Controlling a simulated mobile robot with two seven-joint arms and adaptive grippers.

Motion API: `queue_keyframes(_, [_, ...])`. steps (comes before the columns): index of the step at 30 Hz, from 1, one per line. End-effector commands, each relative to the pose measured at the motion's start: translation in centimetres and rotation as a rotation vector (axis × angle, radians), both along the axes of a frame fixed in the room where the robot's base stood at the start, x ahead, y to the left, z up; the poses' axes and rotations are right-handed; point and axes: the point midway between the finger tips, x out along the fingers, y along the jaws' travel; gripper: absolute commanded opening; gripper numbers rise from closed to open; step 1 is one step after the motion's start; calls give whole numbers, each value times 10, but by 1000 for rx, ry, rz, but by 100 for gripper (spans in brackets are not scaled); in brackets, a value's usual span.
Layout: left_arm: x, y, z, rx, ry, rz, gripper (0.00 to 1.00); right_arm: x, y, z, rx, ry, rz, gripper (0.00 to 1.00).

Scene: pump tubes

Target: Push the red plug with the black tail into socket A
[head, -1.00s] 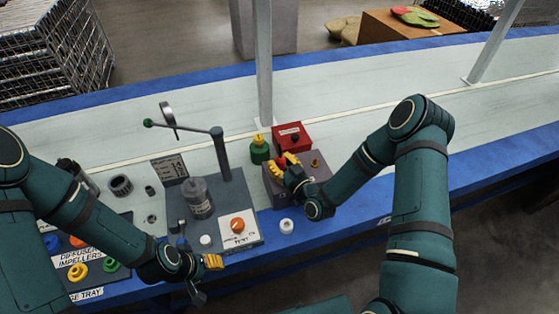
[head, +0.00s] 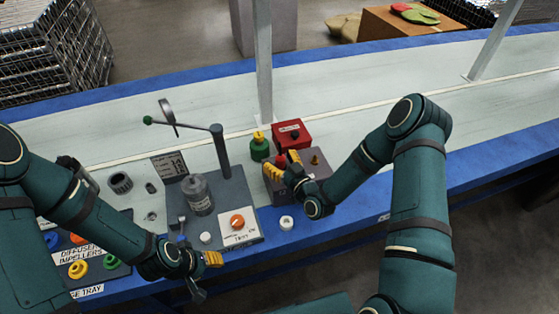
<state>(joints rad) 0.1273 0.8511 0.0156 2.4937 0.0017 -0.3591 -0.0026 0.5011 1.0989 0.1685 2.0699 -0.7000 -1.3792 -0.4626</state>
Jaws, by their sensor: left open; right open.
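My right gripper (head: 284,165) is open, its yellow fingertips apart over the left part of a grey box (head: 319,176). A small red piece (head: 281,158) shows between the fingertips and looks like the red plug. Its black tail cannot be made out, and the fingers hide how deep it sits. I cannot read a letter A on any socket. A brass-coloured fitting (head: 315,160) stands on the right part of the grey box. My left gripper (head: 213,259) is open and empty near the front edge of the bench, left of the grey box.
A red box (head: 292,134) and a green bottle with a yellow top (head: 259,148) stand just behind the grey box. A test stand (head: 231,187) with a lever and an orange button (head: 237,221) is to the left.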

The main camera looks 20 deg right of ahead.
Motion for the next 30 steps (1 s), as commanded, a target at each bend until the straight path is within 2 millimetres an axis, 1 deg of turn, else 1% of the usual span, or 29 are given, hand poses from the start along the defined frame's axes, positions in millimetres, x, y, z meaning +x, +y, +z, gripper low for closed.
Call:
queue_keyframes(4, [0,0,0,0,0,0,47,-6,-3,0,0,0,-1,66])
queue_keyframes(7, [0,0,0,0,0,0,47,-19,-7,0,0,1,0,66])
queue_keyframes(15, [0,0,0,0,0,0,47,-71,-24,0,0,3,-3,66])
queue_keyframes(18, [0,0,0,0,0,0,47,-88,-29,0,1,3,-2,66])
queue_keyframes(21, [0,0,0,0,0,0,47,-101,-33,0,-1,3,-1,66])
queue_keyframes(25, [0,0,0,0,0,0,47,-111,-37,0,0,1,-1,66])
queue_keyframes(30, [0,0,0,0,0,0,47,-115,-37,0,0,0,0,66])
